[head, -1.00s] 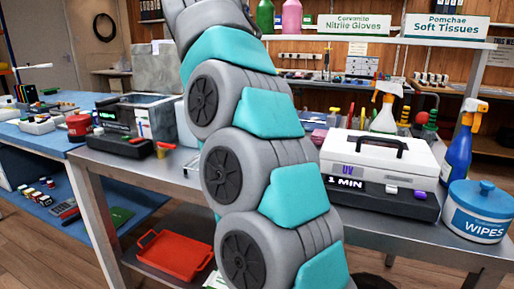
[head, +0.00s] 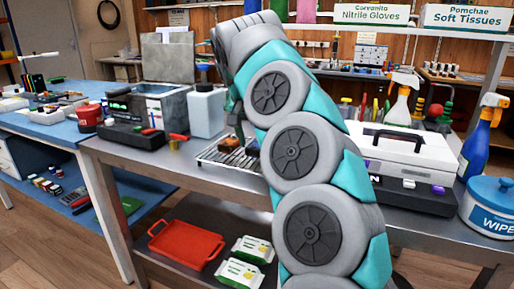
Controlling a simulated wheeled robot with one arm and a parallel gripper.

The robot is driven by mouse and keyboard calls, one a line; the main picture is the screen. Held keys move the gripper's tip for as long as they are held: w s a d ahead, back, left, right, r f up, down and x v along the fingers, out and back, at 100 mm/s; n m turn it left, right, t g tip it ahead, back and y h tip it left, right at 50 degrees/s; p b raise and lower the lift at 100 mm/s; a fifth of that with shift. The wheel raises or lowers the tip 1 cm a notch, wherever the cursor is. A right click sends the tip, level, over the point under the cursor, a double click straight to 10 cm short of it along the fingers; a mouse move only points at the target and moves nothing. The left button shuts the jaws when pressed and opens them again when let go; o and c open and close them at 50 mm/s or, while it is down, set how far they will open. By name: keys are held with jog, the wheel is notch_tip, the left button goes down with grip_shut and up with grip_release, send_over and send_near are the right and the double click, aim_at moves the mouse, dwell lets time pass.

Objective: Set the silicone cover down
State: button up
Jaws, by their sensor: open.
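My gripper (head: 238,125) shows partly beside my arm, pointing down over a wire rack (head: 212,157) on the metal bench. It is open. A small brown-orange item (head: 228,143) lies on the rack just below and left of the fingers. A small dark item (head: 252,149) is close by on the right, against the edge of my arm. I cannot tell which of these, if either, is the silicone cover. My arm hides the right part of the rack.
A white jug (head: 207,112) and a grey-lidded machine (head: 160,105) stand left of the rack. A white UV box (head: 405,150), a blue spray bottle (head: 478,145) and a wipes tub (head: 490,208) stand at right. A red tray (head: 187,246) is on the lower shelf.

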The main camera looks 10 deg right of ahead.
jog(key=shift+w+f, duration=0.15)
jog(key=shift+f, duration=0.25)
grip_shut()
dwell(0.5)
jog(key=shift+r, duration=0.15)
